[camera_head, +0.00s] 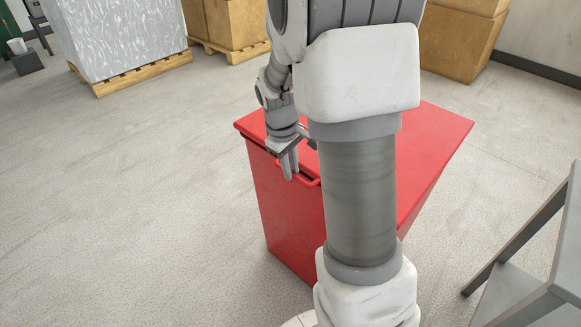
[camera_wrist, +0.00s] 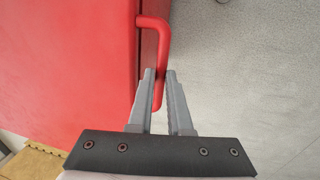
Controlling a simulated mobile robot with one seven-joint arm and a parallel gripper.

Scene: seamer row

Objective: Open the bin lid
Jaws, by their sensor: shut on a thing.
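A red bin (camera_head: 285,205) stands on the floor with its flat red lid (camera_head: 435,140) down on top. A red bar handle (camera_head: 308,181) sticks out at the lid's front edge; it also shows in the wrist view (camera_wrist: 164,38). My gripper (camera_head: 290,172) is at this handle, fingers pointing down in the head view. In the wrist view its two grey fingers (camera_wrist: 163,76) are on either side of the handle bar, near one end, shut on it. My arm hides the middle of the bin and part of the lid in the head view.
A grey metal frame (camera_head: 530,270) stands close at the right. Wrapped goods on a wooden pallet (camera_head: 140,75) and cardboard boxes (camera_head: 232,22) stand at the back. The floor (camera_head: 120,210) left of the bin is clear.

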